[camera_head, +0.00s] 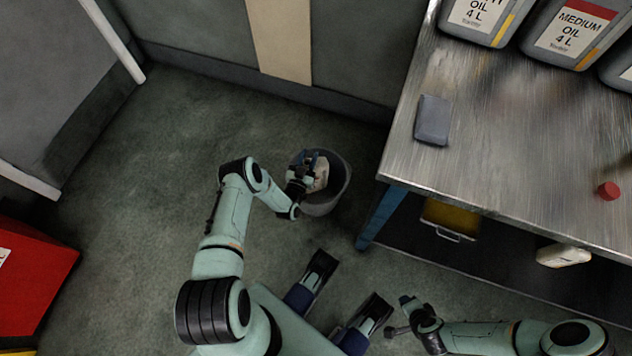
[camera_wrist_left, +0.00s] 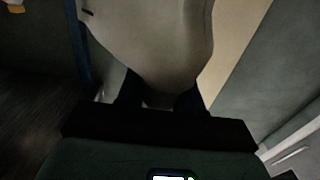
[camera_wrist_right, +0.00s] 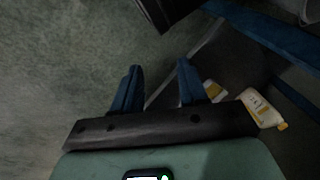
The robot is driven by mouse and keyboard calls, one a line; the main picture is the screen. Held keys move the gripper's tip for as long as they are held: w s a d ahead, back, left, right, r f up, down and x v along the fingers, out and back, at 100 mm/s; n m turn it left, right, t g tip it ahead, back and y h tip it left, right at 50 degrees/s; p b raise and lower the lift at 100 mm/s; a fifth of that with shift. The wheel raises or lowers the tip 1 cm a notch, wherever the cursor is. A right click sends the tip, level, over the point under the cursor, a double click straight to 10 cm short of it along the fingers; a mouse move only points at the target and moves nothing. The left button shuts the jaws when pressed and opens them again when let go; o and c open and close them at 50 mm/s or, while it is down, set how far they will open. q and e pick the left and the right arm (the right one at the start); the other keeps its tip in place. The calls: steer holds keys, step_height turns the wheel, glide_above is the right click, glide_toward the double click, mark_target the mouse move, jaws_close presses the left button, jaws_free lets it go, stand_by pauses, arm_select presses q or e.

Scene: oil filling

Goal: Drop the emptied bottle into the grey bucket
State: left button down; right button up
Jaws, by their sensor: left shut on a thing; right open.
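The grey bucket (camera_head: 338,190) stands on the floor beside the workbench in the head view. My left gripper (camera_head: 308,165) is over the bucket's mouth and shut on a pale bottle (camera_head: 320,175). In the left wrist view the bottle (camera_wrist_left: 150,45) fills the space in front of the fingers. My gripper and wrist hide part of the bottle and of the bucket's inside. I cannot tell how deep the bottle reaches into the bucket. My right gripper (camera_wrist_right: 158,92) is open and empty, low over the floor near the bench.
The metal workbench (camera_head: 490,140) carries large oil containers (camera_head: 570,32), a grey block (camera_head: 433,120) and a red cap (camera_head: 609,190). Under it are a yellow drawer-like bin (camera_head: 452,216) and a pale bottle lying down (camera_head: 563,256). A red box (camera_head: 35,275) stands at left. Floor left of the bucket is clear.

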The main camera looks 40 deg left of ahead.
arm_select(q)
steer(key=c, duration=0.7)
jaws_free()
steer(key=shift+o, duration=0.2)
steer(key=shift+s, duration=0.1)
steer(key=p+v, duration=0.3)
steer(key=v, duration=1)
arm_select(e)
steer(key=s+a+r+g+y, duration=0.1)
steer(key=s+a+r, duration=0.1)
steer(key=s, duration=0.3)
steer(key=shift+a+r+g, duration=0.3)
steer(key=shift+r+g, duration=0.1)
steer(key=shift+r, duration=0.45)
arm_select(q)
steer(key=shift+s+d, duration=0.1)
